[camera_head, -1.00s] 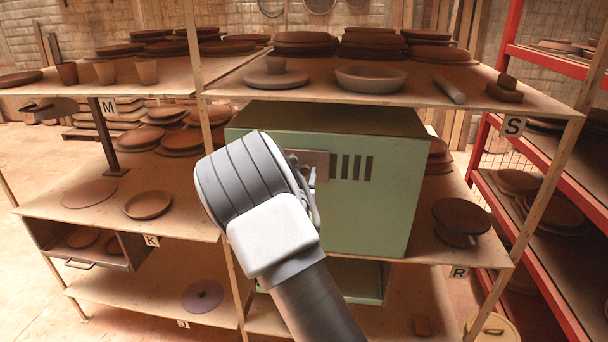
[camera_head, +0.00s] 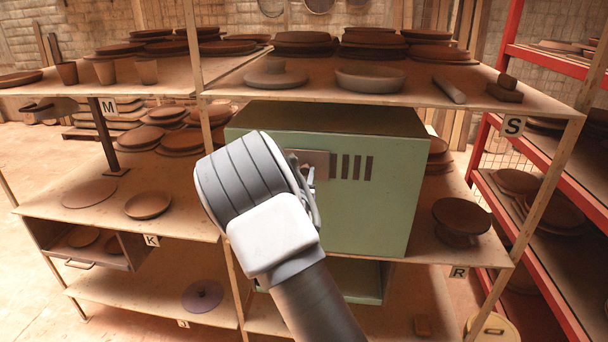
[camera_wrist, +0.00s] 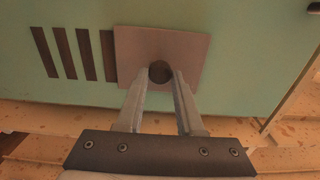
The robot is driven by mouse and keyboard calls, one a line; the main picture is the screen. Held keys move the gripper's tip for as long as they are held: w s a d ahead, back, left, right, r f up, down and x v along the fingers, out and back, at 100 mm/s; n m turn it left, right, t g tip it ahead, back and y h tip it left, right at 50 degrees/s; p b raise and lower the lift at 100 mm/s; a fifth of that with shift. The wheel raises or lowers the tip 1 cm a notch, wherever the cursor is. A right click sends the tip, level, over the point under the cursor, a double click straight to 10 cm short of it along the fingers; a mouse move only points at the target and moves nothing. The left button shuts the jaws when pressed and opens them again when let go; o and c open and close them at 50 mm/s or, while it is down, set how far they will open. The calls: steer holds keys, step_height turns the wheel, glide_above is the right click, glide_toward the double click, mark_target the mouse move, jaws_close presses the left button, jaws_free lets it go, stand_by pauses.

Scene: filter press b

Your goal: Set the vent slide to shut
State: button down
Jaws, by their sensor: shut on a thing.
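The green cabinet (camera_head: 372,205) stands on the middle shelf, with a row of several dark vent slots (camera_head: 356,167) in its front. The vent slide is a flat brownish plate (camera_head: 316,163) left of the slots in the head view; the slots are uncovered. In the wrist view the slide plate (camera_wrist: 190,52) lies right of the slots (camera_wrist: 85,54) and carries a round dark knob (camera_wrist: 160,72). My gripper (camera_wrist: 160,80) is shut on the knob, one finger on each side. In the head view my wrist hides the plate's left part and the knob.
Shelf boards run above and below the cabinet, with a wooden post (camera_head: 200,100) at its left. A bowl (camera_head: 369,79) and plates stand on the upper board. A brown pedestal dish (camera_head: 461,218) stands right of the cabinet. A red rack (camera_head: 545,195) is farther right.

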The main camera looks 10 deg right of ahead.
stand_by(0.5)
steer(key=shift+s+d+f+b, duration=0.1)
steer(key=shift+s+d+b, duration=0.05)
steer(key=shift+d+b, duration=0.3)
steer(key=s+d+b, duration=0.1)
steer(key=d+b, duration=0.1)
steer(key=d, duration=0.1)
steer(key=s+d+b, duration=0.1)
steer(key=d+b, duration=0.2)
steer(key=d, duration=0.1)
steer(key=s+d+b, duration=0.1)
steer(key=d+b, duration=0.1)
steer(key=d, duration=0.2)
steer(key=shift+s, duration=0.3)
steer(key=shift+s+d+b, duration=0.1)
steer(key=shift+d+b, duration=0.2)
steer(key=c, duration=0.6)
jaws_free()
steer(key=shift+d, duration=0.15)
steer(key=shift+o, duration=0.3)
steer(key=shift+s+a, duration=0.1)
steer(key=shift+a, duration=0.1)
